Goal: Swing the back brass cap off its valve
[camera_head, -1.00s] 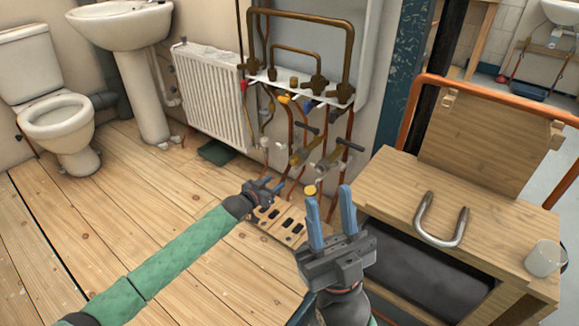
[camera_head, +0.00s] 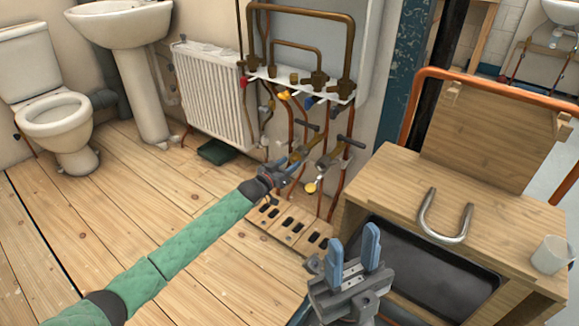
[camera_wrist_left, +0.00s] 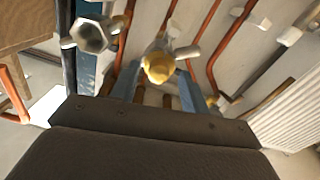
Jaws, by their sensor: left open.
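The left wrist view shows a brass cap (camera_wrist_left: 160,68) on a valve, between the two blue fingers of my left gripper. The fingers stand apart, and I cannot tell whether either touches the cap. Left of it is a second valve with an open hexagonal end (camera_wrist_left: 90,36). In the head view my left gripper (camera_head: 288,172) is low at the pipes, beside the brass valves (camera_head: 326,160), and hides part of them. A round yellow brass piece (camera_head: 310,187) shows just right of it. My right gripper (camera_head: 357,258) is open and empty in front of the wooden bench.
Copper pipes (camera_head: 333,190) rise behind the valves to a white rail. A radiator (camera_head: 212,95) stands to the left. A slotted wooden floor plate (camera_head: 290,228) lies below. The bench (camera_head: 400,190) with a metal U-pipe (camera_head: 447,225) and cup (camera_head: 551,255) is right.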

